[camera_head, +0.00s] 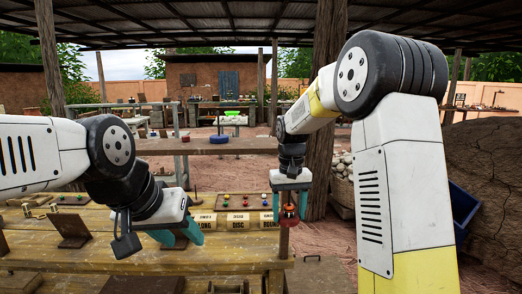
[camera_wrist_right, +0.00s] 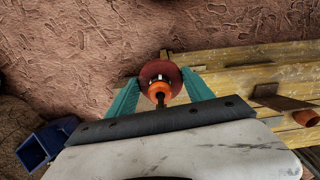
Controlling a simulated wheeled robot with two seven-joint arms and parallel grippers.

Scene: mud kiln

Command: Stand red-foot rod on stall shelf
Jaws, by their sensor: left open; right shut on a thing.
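My right gripper (camera_head: 289,212) hangs over the right end of the plank table in the head view. Its teal fingers (camera_wrist_right: 160,92) are shut on a piece with a dark red disc (camera_wrist_right: 160,72), an orange ring and a dark stem, likely the red-foot rod. A brown upright shows just below it in the head view; whether it belongs to the piece I cannot tell. My left gripper (camera_head: 182,236) is open and empty, low over the table. A plank shelf (camera_head: 240,147) behind the table, perhaps the stall shelf, bears a blue disc (camera_head: 218,140) and a small red piece.
A wooden post (camera_head: 323,110) stands behind my right arm. A blue crate (camera_head: 464,210) is at right.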

